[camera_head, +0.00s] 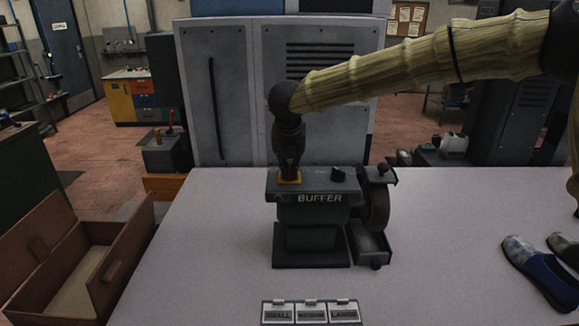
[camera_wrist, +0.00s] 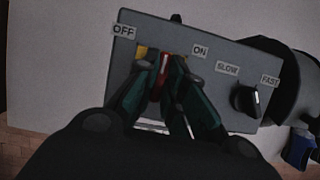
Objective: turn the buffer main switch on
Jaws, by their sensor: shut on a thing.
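The dark grey buffer (camera_head: 310,212) stands on the table, with a wheel (camera_head: 376,205) at its right side. Its main switch, a red knob (camera_wrist: 166,62) on a yellow plate (camera_wrist: 141,51), sits on top between the OFF label (camera_wrist: 124,30) and the ON label (camera_wrist: 200,51). In the head view only the plate (camera_head: 289,181) shows clearly. My gripper (camera_head: 290,171) points down from above and is shut on the red knob, one finger on each side. In the wrist view my fingers hide part of the knob. A pale mark shows on it, but I cannot tell its setting.
A black speed knob (camera_wrist: 250,98) with SLOW and FAST labels is right of the switch. Size cards (camera_head: 310,311) lie at the table front, shoes (camera_head: 540,272) at the right. An open brown box (camera_head: 62,262) is at the left. The table (camera_head: 190,255) left of the buffer is clear.

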